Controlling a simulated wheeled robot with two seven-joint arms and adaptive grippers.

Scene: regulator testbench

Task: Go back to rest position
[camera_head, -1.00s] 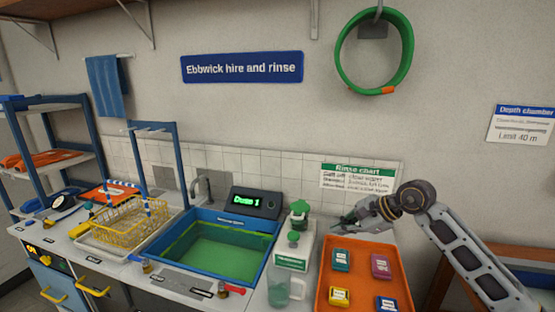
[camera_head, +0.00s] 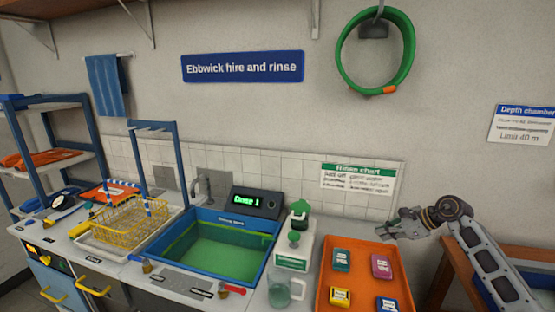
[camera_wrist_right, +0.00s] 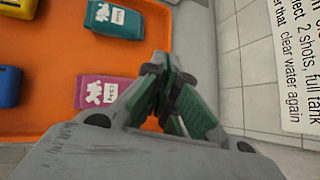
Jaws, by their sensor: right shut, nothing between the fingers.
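My right gripper (camera_head: 384,232) is shut and empty in the head view. It hangs above the back right of the orange tray (camera_head: 325,285), apart from the packets in it. In the right wrist view its fingertips (camera_wrist_right: 160,70) meet, with the tray's edge and wall tiles behind them. The tray holds a teal packet (camera_head: 341,260), a pink packet (camera_head: 381,266), a yellow packet (camera_head: 340,297) and a blue packet (camera_head: 386,304). My left gripper is not in view.
Left of the tray stand a green-topped dispenser (camera_head: 298,240) and a clear jug (camera_head: 281,294). A blue basin (camera_head: 160,262) of green liquid and a yellow wire basket (camera_head: 130,218) are farther left. The wall with the rinse chart (camera_head: 358,178) is behind.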

